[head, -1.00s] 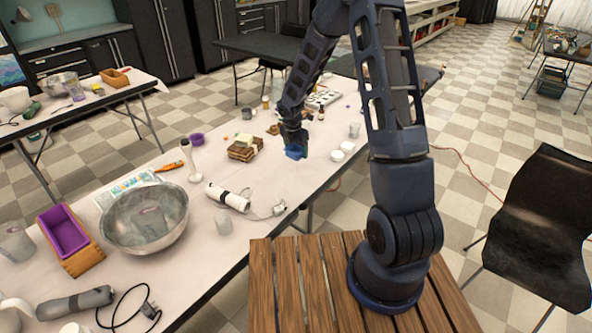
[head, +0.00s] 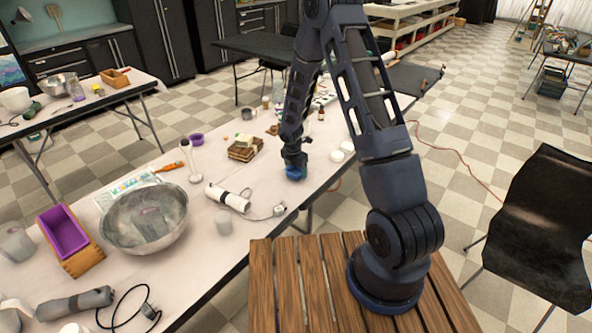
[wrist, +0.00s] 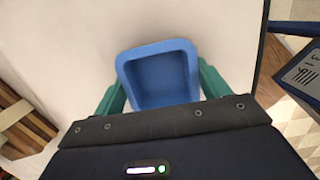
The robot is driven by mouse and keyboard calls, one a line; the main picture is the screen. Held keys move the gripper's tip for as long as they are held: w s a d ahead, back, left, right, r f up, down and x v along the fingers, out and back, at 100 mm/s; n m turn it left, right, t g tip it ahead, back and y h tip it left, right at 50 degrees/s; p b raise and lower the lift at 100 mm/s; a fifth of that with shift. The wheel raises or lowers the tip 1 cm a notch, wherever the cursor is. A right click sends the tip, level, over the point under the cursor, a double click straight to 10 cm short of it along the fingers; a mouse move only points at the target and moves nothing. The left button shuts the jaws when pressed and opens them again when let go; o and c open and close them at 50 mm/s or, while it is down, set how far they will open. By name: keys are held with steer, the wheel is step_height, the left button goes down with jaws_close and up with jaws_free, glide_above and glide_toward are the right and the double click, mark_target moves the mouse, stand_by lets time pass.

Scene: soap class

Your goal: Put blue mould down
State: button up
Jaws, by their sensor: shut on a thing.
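The blue mould (wrist: 160,78) is a small square cup with rounded corners and an open top. In the wrist view it sits between the two green fingers of my gripper (wrist: 160,90), which is shut on it. In the head view my gripper (head: 295,168) points down over the table (head: 262,185) near its right edge, with the blue mould (head: 295,174) at its tip, mostly hidden by the gripper. I cannot tell whether the mould touches the table.
A stack of brown soap bars (head: 244,150) lies left of my gripper, and white round pieces (head: 342,152) lie to its right. A white hand tool (head: 228,197) and its cable lie in front. The table edge runs close by on the right.

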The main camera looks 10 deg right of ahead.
steer(key=shift+f, duration=0.1)
steer(key=o, duration=1)
step_height(320, 180, up, 12)
steer(key=s+a, duration=0.1)
steer(key=s+d+r+m+t, duration=0.1)
steer(key=s+d+r+m, duration=0.3)
steer(key=r, duration=0.4)
steer(key=s+d+r+m, duration=0.3)
steer(key=d+r+m, duration=0.15)
steer(key=r, duration=0.25)
steer(key=s+d+r+m+t, duration=0.1)
steer(key=s+d+r+m, duration=0.35)
steer(key=r, duration=0.35)
steer(key=s+d+r+m, duration=0.2)
steer(key=s+r+m, duration=0.1)
steer(key=s, duration=0.3)
steer(key=s+d+r+m+t, duration=0.1)
steer(key=s+d+r+m, duration=0.1)
steer(key=s+m, duration=0.4)
steer(key=s+d+r+m+y, duration=0.1)
steer(key=s+r+m, duration=0.4)
steer(key=s, duration=0.3)
steer(key=shift+s+d, duration=0.15)
steer(key=shift+d, duration=0.25)
